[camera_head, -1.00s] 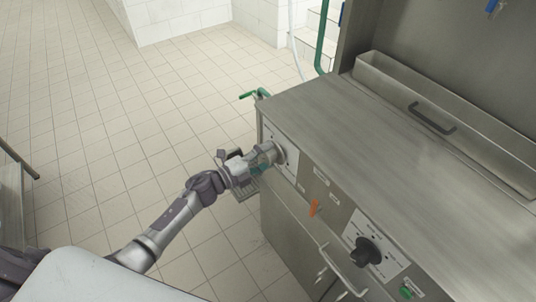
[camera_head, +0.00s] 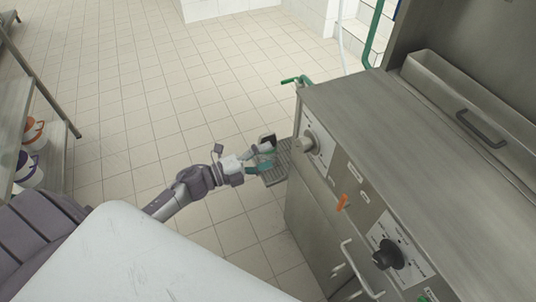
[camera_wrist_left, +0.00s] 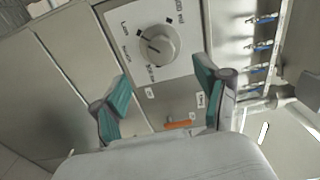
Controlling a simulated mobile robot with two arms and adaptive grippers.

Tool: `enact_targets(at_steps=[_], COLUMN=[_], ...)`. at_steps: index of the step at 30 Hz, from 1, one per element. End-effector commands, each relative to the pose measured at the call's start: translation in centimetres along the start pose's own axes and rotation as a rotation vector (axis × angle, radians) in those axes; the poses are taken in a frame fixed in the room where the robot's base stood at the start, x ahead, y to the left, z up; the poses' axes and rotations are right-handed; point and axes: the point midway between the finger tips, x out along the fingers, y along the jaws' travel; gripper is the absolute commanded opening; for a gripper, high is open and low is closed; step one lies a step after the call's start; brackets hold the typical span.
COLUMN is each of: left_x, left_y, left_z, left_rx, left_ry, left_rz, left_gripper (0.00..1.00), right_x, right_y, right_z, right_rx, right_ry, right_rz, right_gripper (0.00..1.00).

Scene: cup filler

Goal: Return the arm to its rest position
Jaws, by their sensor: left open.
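My left gripper (camera_head: 268,152) is open and empty in the head view, a little left of the steel machine's front panel. Its teal-padded fingers also show in the left wrist view (camera_wrist_left: 160,95), spread wide with nothing between them. Beyond them a round silver knob (camera_wrist_left: 158,45) sits on a white dial plate, apart from the fingers. The same knob shows in the head view (camera_head: 311,142) at the machine's left end, with a clear gap to the gripper. My right gripper is not in view.
The steel machine (camera_head: 400,120) fills the right side. It carries an orange lever (camera_head: 342,202), a black knob (camera_head: 388,254) and a door handle (camera_head: 358,270). A drip grate (camera_head: 277,176) juts out near my gripper. A shelf (camera_head: 50,150) stands at the left; tiled floor between is open.

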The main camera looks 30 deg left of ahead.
Motion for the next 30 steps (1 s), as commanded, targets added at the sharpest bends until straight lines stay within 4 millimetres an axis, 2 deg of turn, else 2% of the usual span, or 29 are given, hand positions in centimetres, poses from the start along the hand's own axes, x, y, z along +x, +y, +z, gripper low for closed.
enact_targets(at_steps=[8, 11, 14, 17, 18, 20, 21, 24, 26, 27, 29, 30], left_x=[0.0, -0.4, -1.7, -4.1, -5.3, -7.4, -8.9, -12.8, -15.3, -16.9, -19.5, -21.2], left_y=[0.2, 2.0, 6.6, 13.3, 16.1, 20.2, 22.9, 28.9, 32.2, 34.2, 37.0, 38.6], left_z=[0.0, 0.6, 1.5, 1.9, 1.8, 1.0, 0.3, -2.4, -4.6, -6.2, -8.9, -10.9], left_rx=[-0.006, -0.071, -0.224, -0.437, -0.524, -0.648, -0.724, -0.905, -1.005, -1.066, -1.156, -1.214], left_ry=[-0.004, -0.053, -0.171, -0.340, -0.410, -0.515, -0.582, -0.745, -0.841, -0.904, -0.999, -1.061], left_rz=[0.002, 0.024, 0.078, 0.159, 0.195, 0.249, 0.286, 0.379, 0.437, 0.476, 0.536, 0.576], left_gripper=[0.74, 0.74, 0.74, 0.74, 0.74, 0.74, 0.74, 0.74, 0.74, 0.74, 0.74, 0.74], right_x=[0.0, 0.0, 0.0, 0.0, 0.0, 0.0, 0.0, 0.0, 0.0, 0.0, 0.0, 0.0], right_y=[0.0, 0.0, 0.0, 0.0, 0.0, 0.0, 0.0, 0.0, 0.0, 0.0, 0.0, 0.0], right_z=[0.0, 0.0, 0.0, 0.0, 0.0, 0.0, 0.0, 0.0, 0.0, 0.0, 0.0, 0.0], right_rx=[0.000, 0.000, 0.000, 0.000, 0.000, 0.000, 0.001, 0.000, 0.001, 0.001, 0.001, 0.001], right_ry=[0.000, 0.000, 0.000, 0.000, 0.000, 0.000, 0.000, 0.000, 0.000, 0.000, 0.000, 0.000], right_rz=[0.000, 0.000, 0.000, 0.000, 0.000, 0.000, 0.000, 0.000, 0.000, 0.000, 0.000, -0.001], right_gripper=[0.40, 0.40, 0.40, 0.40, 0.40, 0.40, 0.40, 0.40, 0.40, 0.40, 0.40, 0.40])
